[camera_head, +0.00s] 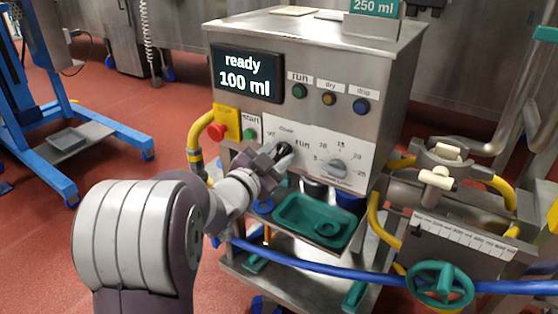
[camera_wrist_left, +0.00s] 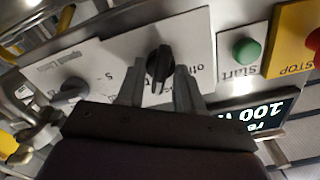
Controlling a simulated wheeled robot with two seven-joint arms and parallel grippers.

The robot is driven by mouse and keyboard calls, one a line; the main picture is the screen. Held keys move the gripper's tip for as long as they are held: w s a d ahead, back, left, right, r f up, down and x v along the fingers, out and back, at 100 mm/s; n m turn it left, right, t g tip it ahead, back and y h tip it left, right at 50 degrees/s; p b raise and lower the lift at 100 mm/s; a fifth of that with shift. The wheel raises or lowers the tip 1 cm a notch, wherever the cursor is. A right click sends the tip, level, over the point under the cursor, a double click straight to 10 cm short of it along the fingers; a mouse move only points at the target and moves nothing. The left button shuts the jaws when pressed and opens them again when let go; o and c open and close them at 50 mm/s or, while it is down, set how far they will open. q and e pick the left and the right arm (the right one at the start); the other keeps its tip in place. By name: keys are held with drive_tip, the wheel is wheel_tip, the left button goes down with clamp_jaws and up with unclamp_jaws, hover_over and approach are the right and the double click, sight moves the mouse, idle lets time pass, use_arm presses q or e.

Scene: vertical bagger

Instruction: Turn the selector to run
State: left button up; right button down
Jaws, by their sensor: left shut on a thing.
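The selector (camera_wrist_left: 158,63) is a black knob on the white panel of the bagger. My left gripper (camera_wrist_left: 158,88) is shut on it, with one finger on each side. In the head view my left gripper (camera_head: 281,153) reaches the panel from the lower left and mostly hides the knob. The run label (camera_head: 303,143) shows just right of the fingers. In the wrist view, which is turned over, the knob's ridge stands roughly upright in the picture; I cannot tell which mark it points to. My right gripper is not in view.
The display (camera_head: 246,74) reads "ready 100 ml". A green start button (camera_head: 250,134) and red stop button (camera_head: 217,131) sit left of the selector. A grey dial (camera_head: 338,167) is to its right. A green tray (camera_head: 314,221) lies below, with a blue hose (camera_head: 330,269) in front.

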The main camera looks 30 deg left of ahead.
use_arm(q)
drive_tip(key=shift+f+m+b, duration=0.3)
drive_tip(key=shift+m+b, duration=0.3)
drive_tip(key=shift+b, duration=0.05)
drive_tip(key=shift+r+m+b, duration=0.1)
drive_tip(key=shift+m+b, duration=0.45)
drive_tip(key=shift+m, duration=0.25)
drive_tip(key=shift+m+b, duration=0.8)
drive_tip(key=shift+b, duration=0.05)
drive_tip(key=shift+d+m, duration=0.1)
drive_tip(key=shift+m, duration=0.3)
drive_tip(key=shift+m+b, duration=0.4)
drive_tip(key=shift+b, duration=0.35)
drive_tip(key=shift+m, duration=0.3)
drive_tip(key=o, duration=1.2)
drive_tip(key=shift+c, duration=0.2)
drive_tip(key=shift+r, duration=0.1)
